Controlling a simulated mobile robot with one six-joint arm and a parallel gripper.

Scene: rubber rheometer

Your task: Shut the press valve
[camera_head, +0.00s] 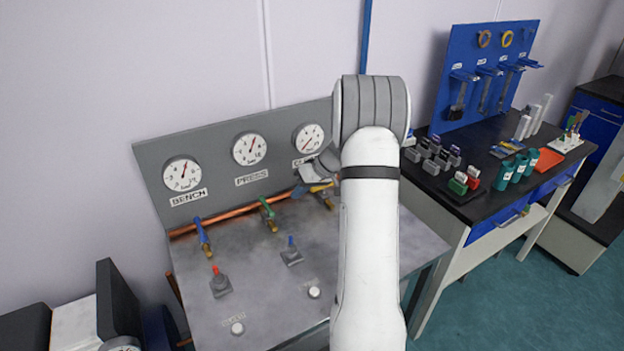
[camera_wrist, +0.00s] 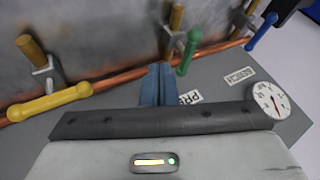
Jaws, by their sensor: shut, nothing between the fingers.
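The press valve (camera_head: 267,210) has a green lever below the gauge marked PRESS (camera_head: 250,149). In the wrist view its green lever (camera_wrist: 189,52) stands across the copper pipe, right of my fingers. My gripper (camera_head: 299,191) is shut and empty, between the green lever and the yellow lever (camera_head: 322,187). In the wrist view my blue fingertips (camera_wrist: 157,82) are close together and appear apart from the green lever. The PRESS label (camera_wrist: 190,97) is partly hidden by my gripper there. My arm covers part of the right gauge's label in the head view.
A blue lever (camera_head: 203,236) stands across the pipe to the left; the yellow one lies along it. A red-tipped switch (camera_head: 219,283), a blue-tipped switch (camera_head: 291,252) and white buttons sit on the bench top (camera_head: 330,245). A black-topped table (camera_head: 470,198) with tools stands right.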

